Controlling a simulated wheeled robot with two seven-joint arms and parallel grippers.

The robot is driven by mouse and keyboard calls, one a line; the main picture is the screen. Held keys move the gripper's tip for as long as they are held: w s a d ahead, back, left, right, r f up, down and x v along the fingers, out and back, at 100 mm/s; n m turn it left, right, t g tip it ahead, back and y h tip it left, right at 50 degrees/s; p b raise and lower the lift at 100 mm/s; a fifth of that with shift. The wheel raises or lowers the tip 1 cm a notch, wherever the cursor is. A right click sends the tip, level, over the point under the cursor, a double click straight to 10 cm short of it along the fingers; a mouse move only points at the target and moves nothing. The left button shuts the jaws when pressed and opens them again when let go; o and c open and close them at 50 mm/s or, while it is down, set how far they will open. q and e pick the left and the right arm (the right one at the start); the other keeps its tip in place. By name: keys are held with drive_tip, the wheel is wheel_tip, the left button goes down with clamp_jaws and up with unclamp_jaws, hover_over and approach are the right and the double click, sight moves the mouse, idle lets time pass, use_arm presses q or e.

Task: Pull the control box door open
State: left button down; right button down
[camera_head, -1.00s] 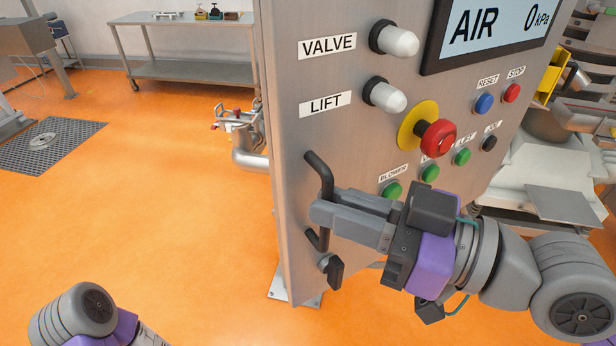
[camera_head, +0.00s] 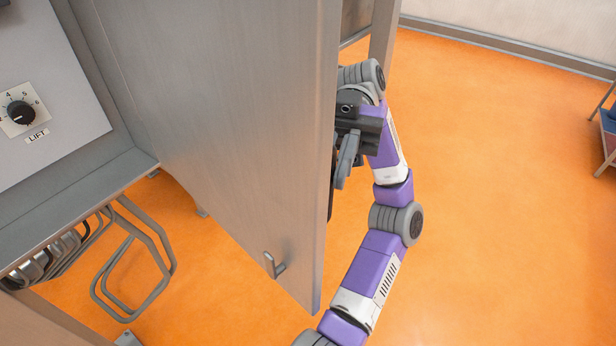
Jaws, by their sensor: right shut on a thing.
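The control box door (camera_head: 240,130) stands swung open, with its plain grey metal inner side facing me. A small metal latch lever (camera_head: 275,265) sticks out near its lower free corner. My right gripper (camera_head: 343,165) is at the door's free edge, on the outer side, shut on the black door handle (camera_head: 331,195). Most of the handle and part of the fingers are hidden behind the door edge. The open control box (camera_head: 90,180) is at the left, with a light panel inside. My left gripper is not in view.
A black dial marked LIFT (camera_head: 21,112) is on the panel inside the box. Bent metal tube frames (camera_head: 135,265) are below the box. Open orange floor (camera_head: 490,200) lies to the right, with a shelf or cart (camera_head: 608,135) at the far right edge.

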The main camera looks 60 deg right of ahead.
drive_tip(key=shift+d+r, duration=0.15)
drive_tip(key=shift+d, duration=0.45)
drive_tip(key=c, duration=1.2)
unclamp_jaws()
drive_tip(key=shift+o, duration=0.2)
drive_tip(key=w+d+p, duration=0.1)
drive_tip(key=d+p, duration=0.1)
drive_tip(key=d, duration=0.5)
drive_tip(key=shift+d, duration=0.2)
